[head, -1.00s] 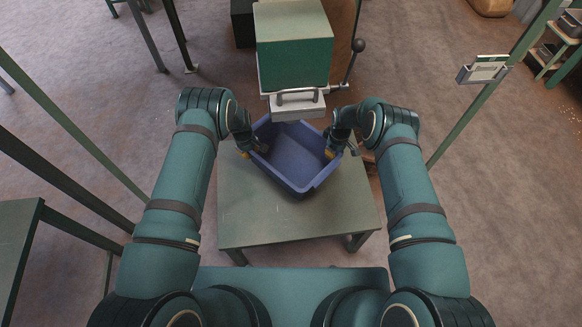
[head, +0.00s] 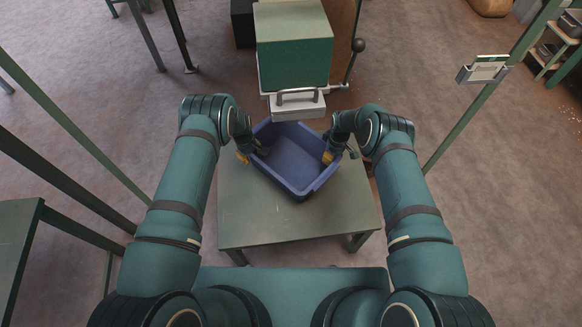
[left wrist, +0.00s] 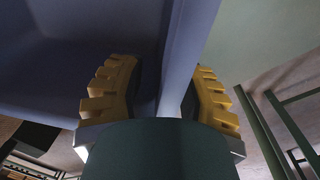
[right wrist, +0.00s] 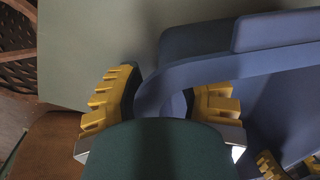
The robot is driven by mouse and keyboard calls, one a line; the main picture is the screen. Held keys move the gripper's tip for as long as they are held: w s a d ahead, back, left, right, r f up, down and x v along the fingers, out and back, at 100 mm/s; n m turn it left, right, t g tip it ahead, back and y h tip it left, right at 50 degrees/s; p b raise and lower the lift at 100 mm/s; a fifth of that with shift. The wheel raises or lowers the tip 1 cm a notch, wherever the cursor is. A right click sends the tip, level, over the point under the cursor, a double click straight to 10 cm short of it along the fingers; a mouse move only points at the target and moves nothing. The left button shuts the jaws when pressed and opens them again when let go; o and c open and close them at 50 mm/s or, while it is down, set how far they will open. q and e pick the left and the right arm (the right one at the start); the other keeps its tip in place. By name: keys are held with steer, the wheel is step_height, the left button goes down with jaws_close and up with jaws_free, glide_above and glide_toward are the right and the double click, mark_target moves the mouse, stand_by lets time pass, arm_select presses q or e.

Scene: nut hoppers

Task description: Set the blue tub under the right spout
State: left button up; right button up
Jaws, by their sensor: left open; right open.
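The blue tub (head: 292,158) stands empty and upright on a small green table, turned at an angle, its far edge below the metal spout (head: 297,103) of a green hopper. Only this one spout is in view. My left gripper (head: 251,154) is at the tub's left wall; in the left wrist view its open yellow fingers (left wrist: 165,97) straddle the wall with gaps. My right gripper (head: 329,154) is at the right wall; in the right wrist view its open fingers (right wrist: 160,100) stand on either side of the rim (right wrist: 230,65).
The green table (head: 285,225) has bare top in front of the tub. The hopper (head: 294,50) has a lever with a black knob (head: 358,45) on its right. A green post with a card holder (head: 485,70) stands at right. Another table (head: 18,235) is at left.

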arm_select(q)
steer(key=r, duration=1.1)
steer(key=shift+s+a+r, duration=0.35)
steer(key=shift+s, duration=0.05)
arm_select(e)
steer(key=shift+r, duration=0.1)
steer(key=r, duration=0.7)
steer(key=shift+w+d+r, duration=0.2)
steer(key=shift+w, duration=0.05)
